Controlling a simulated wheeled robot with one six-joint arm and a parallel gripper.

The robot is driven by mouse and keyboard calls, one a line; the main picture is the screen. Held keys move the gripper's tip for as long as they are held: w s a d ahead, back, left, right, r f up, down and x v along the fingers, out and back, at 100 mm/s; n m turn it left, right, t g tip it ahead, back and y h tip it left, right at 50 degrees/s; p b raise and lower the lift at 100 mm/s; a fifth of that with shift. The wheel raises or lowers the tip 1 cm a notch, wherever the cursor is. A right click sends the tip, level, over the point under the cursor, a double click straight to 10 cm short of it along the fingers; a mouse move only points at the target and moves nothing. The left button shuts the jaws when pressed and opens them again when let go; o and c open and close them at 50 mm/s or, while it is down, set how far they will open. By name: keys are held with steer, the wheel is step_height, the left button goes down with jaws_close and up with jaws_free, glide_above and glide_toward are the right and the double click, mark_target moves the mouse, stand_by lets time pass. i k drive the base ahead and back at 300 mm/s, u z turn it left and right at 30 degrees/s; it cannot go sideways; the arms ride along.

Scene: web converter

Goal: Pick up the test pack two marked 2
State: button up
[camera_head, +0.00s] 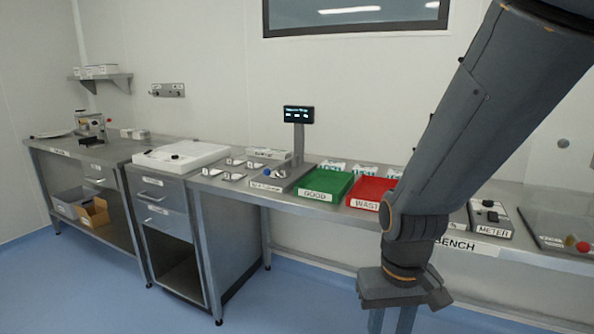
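Several small white packs with dark marks lie on the steel bench left of the label sign, among them a front pack (232,176) and a back pack (252,164). Their marks are too small to read, so I cannot tell which one is marked 2. Three white packs with green lettering, one of them at the left (335,166), stand behind the trays. My gripper (391,318) hangs low in front of the bench, right of and well apart from the small packs. Its fingers run into the bottom edge of the picture, and I cannot tell whether they are open.
A green GOOD tray (325,184) and a red WASTE tray (371,192) sit on the bench. A post with a display (298,115) rises behind the small packs' right side. A METER box (490,218) is at right. Blue floor is free in front.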

mark_target(359, 170)
steer(key=u, duration=0.75)
steer(key=i, duration=1.75)
steer(key=z, duration=1.5)
